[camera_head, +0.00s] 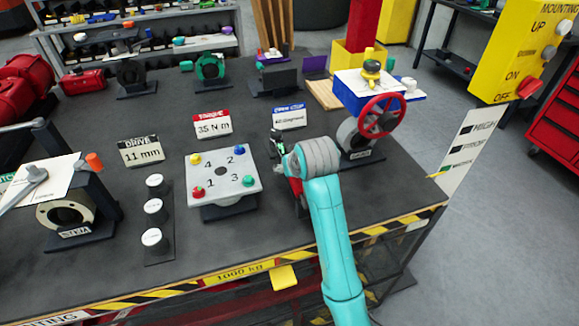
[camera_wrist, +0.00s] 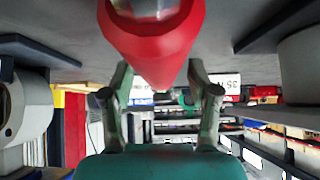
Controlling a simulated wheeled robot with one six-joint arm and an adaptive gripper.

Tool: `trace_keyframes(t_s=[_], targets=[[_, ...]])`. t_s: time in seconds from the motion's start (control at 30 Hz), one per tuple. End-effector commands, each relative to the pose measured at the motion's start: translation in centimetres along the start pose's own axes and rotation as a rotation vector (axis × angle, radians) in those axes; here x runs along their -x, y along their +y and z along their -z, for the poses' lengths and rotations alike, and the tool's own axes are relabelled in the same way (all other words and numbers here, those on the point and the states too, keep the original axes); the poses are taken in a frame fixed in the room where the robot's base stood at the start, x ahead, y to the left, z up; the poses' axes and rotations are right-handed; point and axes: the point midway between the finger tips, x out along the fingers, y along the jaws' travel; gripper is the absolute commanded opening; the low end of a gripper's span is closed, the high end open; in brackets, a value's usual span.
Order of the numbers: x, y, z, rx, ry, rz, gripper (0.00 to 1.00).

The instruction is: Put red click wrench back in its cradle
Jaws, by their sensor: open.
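My gripper (camera_head: 278,144) is over the middle of the bench, to the right of the numbered plate. In the wrist view my gripper (camera_wrist: 160,76) has its two fingers spread apart. A red, tapering part, seemingly of the red click wrench (camera_wrist: 155,45), shows from the top edge between the fingers, with silver metal at its upper end. I cannot tell whether it touches a finger. In the head view a bit of red, seemingly the wrench (camera_head: 296,187), shows below my wrist beside a dark stand (camera_head: 301,209). My arm hides most of both, so I cannot make out the cradle or how the wrench sits.
The white numbered plate (camera_head: 222,178) with coloured knobs stands to the left. A red handwheel valve (camera_head: 381,116) stands close on the right. The torque sign (camera_head: 212,123) and click stop sign (camera_head: 289,115) stand behind. Bare bench lies between the signs and the back row.

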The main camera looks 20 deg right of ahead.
Motion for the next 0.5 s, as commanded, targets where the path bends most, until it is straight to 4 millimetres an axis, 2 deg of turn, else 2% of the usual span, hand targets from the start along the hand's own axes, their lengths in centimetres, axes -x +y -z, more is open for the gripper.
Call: trace_keyframes(t_s=[0.5], targets=[[9.2,0.0,0.2,0.000,0.007,0.000,0.60]])
